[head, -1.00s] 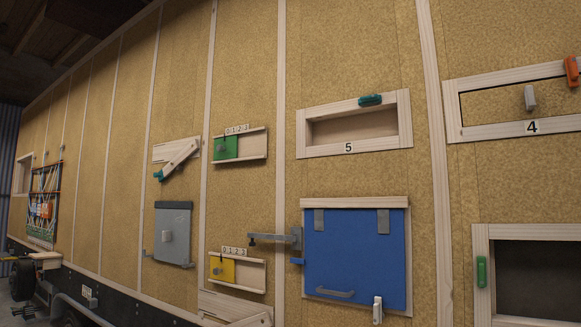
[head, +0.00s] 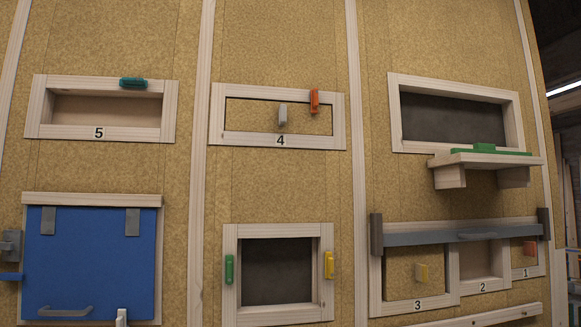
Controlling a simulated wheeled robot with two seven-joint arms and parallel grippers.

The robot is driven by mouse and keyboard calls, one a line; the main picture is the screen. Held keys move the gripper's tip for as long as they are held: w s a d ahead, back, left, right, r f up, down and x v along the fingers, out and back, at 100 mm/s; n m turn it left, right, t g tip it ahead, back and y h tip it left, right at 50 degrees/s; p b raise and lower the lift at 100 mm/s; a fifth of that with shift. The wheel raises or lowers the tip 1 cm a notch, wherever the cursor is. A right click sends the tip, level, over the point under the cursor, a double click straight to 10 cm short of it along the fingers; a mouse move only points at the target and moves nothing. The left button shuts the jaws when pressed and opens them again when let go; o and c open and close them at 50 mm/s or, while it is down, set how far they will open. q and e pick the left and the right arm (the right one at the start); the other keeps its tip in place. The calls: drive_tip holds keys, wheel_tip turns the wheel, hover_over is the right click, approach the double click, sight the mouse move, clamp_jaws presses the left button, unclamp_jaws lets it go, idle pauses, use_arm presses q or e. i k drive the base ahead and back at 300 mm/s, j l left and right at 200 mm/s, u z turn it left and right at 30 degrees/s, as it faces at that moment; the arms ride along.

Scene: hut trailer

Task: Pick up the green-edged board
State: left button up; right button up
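A thin green strip with a raised green block (head: 485,148) shows along the back of a light wooden ledge (head: 490,160), below the upper right window. This is the only green-edged flat thing I see; I cannot tell whether it is a separate board lying on the ledge or part of it. Two wooden blocks support the ledge from below. Neither of my grippers is in view.
Below the ledge, a grey bar (head: 460,235) with a handle runs across compartments 3, 2 and 1. A dark window (head: 276,270) with green and yellow latches is at centre bottom. A blue door (head: 90,260) is at left, below opening 5 (head: 105,110).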

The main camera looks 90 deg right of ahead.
sight(485, 151)
drive_tip(key=z, duration=3.95)
